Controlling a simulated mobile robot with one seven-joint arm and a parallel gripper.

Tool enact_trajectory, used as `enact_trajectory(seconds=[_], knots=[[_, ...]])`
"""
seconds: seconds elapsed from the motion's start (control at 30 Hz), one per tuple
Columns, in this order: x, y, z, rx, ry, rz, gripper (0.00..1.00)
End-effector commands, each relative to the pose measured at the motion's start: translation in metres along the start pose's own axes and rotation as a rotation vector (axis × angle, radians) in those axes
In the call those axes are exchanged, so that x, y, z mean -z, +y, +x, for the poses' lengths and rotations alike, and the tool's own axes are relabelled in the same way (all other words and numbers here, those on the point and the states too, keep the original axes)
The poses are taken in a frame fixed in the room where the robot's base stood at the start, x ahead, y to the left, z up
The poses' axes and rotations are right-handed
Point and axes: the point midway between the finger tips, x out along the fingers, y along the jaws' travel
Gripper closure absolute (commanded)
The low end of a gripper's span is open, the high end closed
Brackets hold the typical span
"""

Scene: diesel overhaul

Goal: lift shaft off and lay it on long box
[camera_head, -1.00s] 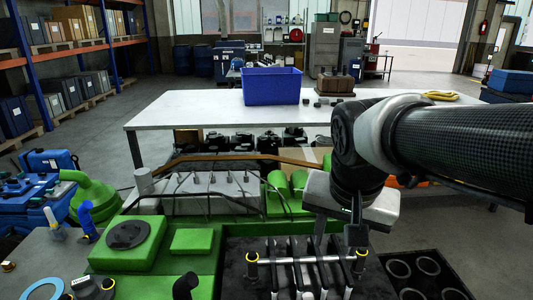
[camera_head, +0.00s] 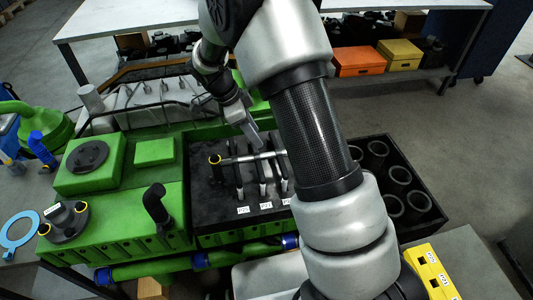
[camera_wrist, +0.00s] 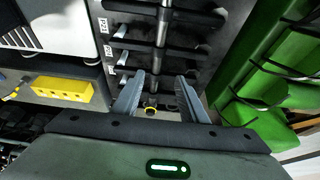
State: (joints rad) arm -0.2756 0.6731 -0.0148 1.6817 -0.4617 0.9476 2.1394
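The shaft (camera_head: 245,158) is a thin grey rod with several dark arms on it and a yellow ring at its left end. It lies across the black top of the green engine, and my arm hides its right end. In the wrist view the shaft (camera_wrist: 161,40) runs down to a yellow ring between my fingers. My gripper (camera_wrist: 160,82) is open and empty above it; I cannot tell if it touches. In the head view my gripper (camera_head: 248,128) is just behind the shaft. A long yellow box (camera_head: 432,272) with white labels lies at lower right, also in the wrist view (camera_wrist: 62,90).
A black crate with several round sleeves (camera_head: 398,176) stands right of the engine. Green covers (camera_head: 92,165) and a black elbow pipe (camera_head: 155,203) rise at left. Behind is a white table (camera_head: 120,18), with orange (camera_head: 358,62) and yellow (camera_head: 400,54) boxes below it.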

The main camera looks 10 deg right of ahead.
Motion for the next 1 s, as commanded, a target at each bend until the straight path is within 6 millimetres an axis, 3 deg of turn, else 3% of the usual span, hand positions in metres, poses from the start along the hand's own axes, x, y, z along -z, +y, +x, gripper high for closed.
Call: enact_trajectory(seconds=[0.1,0.33,0.67,1.0], knots=[[0.0,0.002,0.029,-0.005,0.0,-0.002,0.61],[0.0,0.002,0.076,-0.004,-0.001,-0.003,0.61],[0.0,0.003,0.103,-0.003,-0.001,-0.003,0.61],[-0.003,0.007,0.146,-0.001,-0.001,-0.003,0.61]])
